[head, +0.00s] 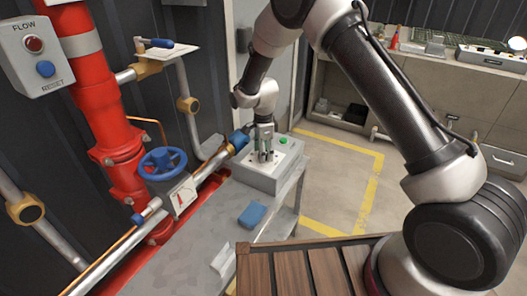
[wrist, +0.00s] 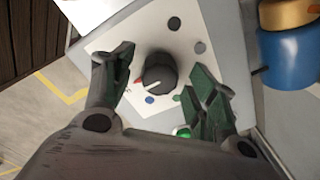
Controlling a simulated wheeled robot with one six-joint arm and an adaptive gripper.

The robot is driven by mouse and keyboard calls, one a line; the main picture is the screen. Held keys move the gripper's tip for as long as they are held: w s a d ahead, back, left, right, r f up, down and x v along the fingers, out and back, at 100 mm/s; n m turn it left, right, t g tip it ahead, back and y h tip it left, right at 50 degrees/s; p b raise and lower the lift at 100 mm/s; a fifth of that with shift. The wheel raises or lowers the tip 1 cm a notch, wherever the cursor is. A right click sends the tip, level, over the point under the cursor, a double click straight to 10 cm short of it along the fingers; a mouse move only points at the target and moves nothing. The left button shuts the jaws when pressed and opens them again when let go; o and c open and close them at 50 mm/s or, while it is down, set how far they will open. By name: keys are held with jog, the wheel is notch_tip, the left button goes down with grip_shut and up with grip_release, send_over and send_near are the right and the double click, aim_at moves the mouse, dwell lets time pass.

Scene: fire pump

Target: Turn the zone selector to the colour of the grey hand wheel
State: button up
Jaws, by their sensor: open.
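The zone selector is a black round knob (wrist: 156,73) on a pale panel, with a white pointer mark towards its lower-left side. Around it are a red mark (wrist: 138,81), a blue dot (wrist: 150,99) and two grey dots, one mid grey (wrist: 201,47) and one darker (wrist: 173,23). The pointer lies near the red and blue marks. My gripper (wrist: 163,66) is open, its fingers on either side of the knob with gaps. In the head view my gripper (head: 263,152) is over the control box (head: 272,171). The only hand wheel (head: 162,160) I see looks blue, not grey.
A lit green button (wrist: 183,131) is on the same panel, close to the right finger. The box stands on a grey bench (head: 205,243) with a blue block (head: 252,215). A red pipe (head: 90,95) and a flow box (head: 36,56) are at left.

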jog(key=c, duration=1)
jog(key=shift+c, duration=0.2)
